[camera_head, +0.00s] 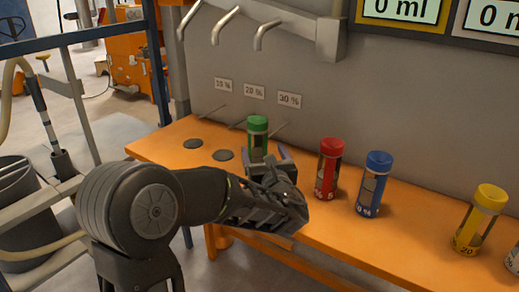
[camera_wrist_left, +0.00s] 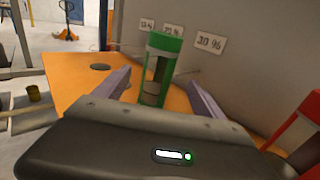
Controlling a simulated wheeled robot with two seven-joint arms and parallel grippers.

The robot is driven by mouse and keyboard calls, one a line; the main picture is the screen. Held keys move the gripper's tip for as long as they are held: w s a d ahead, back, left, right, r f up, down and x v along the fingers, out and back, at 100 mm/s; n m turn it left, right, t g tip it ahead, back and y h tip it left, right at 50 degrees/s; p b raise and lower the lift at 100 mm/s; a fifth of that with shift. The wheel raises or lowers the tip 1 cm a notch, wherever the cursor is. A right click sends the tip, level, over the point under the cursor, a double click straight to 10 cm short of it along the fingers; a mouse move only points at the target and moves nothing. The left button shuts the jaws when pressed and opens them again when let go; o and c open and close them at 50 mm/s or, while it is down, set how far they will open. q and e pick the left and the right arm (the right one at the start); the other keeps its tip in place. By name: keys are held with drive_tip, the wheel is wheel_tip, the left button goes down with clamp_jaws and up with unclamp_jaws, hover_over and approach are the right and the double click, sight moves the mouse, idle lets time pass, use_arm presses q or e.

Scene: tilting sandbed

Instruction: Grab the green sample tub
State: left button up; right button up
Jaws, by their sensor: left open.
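The green sample tub (camera_head: 257,133) stands upright on the orange bench, with a green cap and a see-through window in its side. In the left wrist view the green tub (camera_wrist_left: 164,45) is ahead of my left gripper (camera_wrist_left: 155,95), roughly between its two fingers. My left gripper (camera_head: 267,158) is open, right by the tub in the head view and hiding its lower part. I cannot tell whether the fingers touch it. My right gripper is not in view.
A red tub (camera_head: 329,168), a blue tub (camera_head: 374,184) and a yellow tub (camera_head: 480,220) stand to the right on the orange bench (camera_head: 165,145). Labels (camera_head: 289,100) and metal spouts (camera_head: 267,36) are on the wall behind.

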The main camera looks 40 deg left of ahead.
sight(260, 145)
use_arm(q)
drive_tip(key=shift+x, duration=1.25)
drive_tip(key=shift+a, duration=0.1)
drive_tip(key=x, duration=0.2)
drive_tip(key=p+x, duration=0.1)
drive_tip(key=x, duration=0.2)
drive_tip(key=shift+a+f, duration=0.1)
drive_tip(key=shift+f, duration=0.15)
clamp_jaws()
idle(0.4)
drive_tip(key=shift+r, duration=0.1)
